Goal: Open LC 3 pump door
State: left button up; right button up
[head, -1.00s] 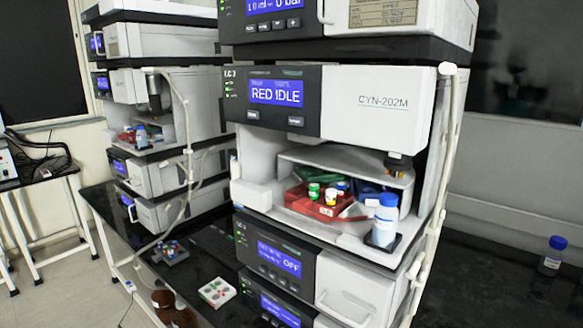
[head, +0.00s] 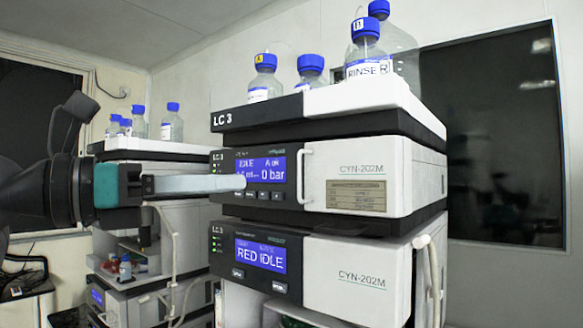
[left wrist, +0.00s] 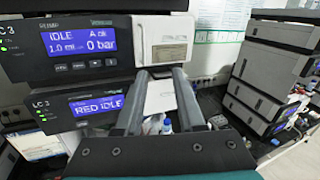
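The LC 3 pump (head: 262,172) is the upper module of the near stack, with a blue screen reading IDLE and 0 bar. Its white door (head: 360,165) looks closed, with a vertical white handle (head: 304,173) at the door's left edge. My left gripper (head: 243,182) reaches in from the left, its fingertips overlapping the pump screen in the head view, left of the handle. In the left wrist view, the two fingers (left wrist: 161,74) are apart with nothing between them. The pump screen (left wrist: 80,42) shows there at upper left. My right gripper is out of view.
Blue-capped bottles (head: 310,72) stand in the tray (head: 300,112) on top of the stack. Below the pump is a module reading RED IDLE (head: 262,256). A pale tube (head: 432,275) runs down the right side. Another stack (head: 140,150) stands behind at left.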

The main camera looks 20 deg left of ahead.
pick_arm(q)
jog(key=s+a+r+t+y, duration=0.1)
jog(key=a+r+y, duration=0.1)
jog(key=p, duration=0.6)
send_near(344, 176)
jog(key=w+a, duration=0.2)
jog(key=w, duration=0.4)
jog(key=shift+a+r, duration=0.1)
jog(key=shift+r, duration=0.1)
jog(key=shift+c, duration=0.3)
grip_shut()
